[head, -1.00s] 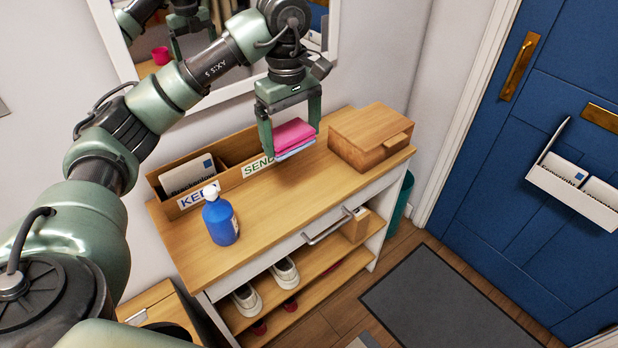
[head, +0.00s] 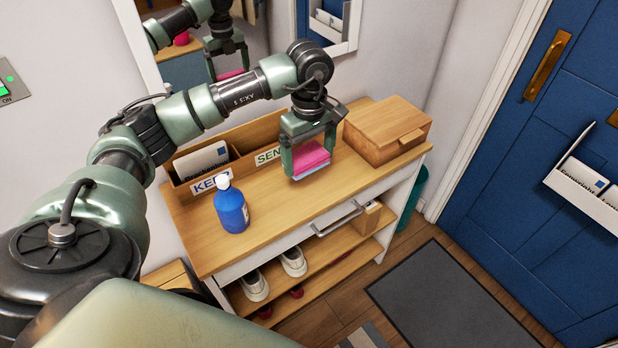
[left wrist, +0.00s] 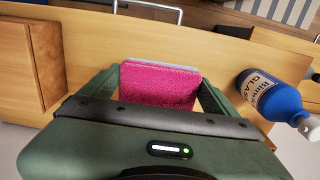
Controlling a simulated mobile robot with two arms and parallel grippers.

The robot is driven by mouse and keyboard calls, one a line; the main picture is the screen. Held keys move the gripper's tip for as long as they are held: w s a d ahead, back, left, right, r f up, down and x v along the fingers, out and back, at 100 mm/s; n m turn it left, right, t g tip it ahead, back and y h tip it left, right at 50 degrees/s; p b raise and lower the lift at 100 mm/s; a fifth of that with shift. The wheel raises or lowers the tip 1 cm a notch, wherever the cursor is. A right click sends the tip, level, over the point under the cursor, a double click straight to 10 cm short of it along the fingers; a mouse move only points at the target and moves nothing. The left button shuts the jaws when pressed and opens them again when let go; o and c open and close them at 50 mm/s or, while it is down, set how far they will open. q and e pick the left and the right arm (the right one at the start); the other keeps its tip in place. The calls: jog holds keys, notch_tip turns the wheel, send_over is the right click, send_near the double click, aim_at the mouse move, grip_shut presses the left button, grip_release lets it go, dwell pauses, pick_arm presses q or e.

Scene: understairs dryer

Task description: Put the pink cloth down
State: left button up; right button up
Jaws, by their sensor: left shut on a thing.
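The pink cloth (head: 310,157) is a folded pad with a light blue layer along its lower edge. My left gripper (head: 308,165) is shut on it, one finger at each side, over the wooden top of the console (head: 274,205). In the left wrist view the pink cloth (left wrist: 160,87) fills the space between the fingers, with the blue layer at its far edge. The cloth is close above the top or on it; I cannot tell whether it touches. My right gripper is not in view.
A blue bottle (head: 231,208) stands left of the gripper. A wooden box (head: 385,135) stands to the right. A letter sorter (head: 183,186) labelled KEEP and SEND is at the back. The console's top is bare in front of the cloth.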

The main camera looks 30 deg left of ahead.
aim_at(310, 170)
pick_arm(q)
notch_tip(310, 170, down, 4)
jog(key=shift+f, duration=0.25)
jog(key=shift+f+p, duration=0.35)
jog(key=shift+f, duration=0.2)
notch_tip(310, 170, down, 2)
jog(key=shift+f, duration=0.55)
jog(key=shift+c, duration=0.6)
jog(key=shift+s+d, duration=0.1)
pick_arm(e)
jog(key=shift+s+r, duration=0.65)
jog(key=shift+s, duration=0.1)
pick_arm(q)
jog(key=o, duration=1)
jog(key=shift+o, duration=0.2)
jog(key=shift+f, duration=0.1)
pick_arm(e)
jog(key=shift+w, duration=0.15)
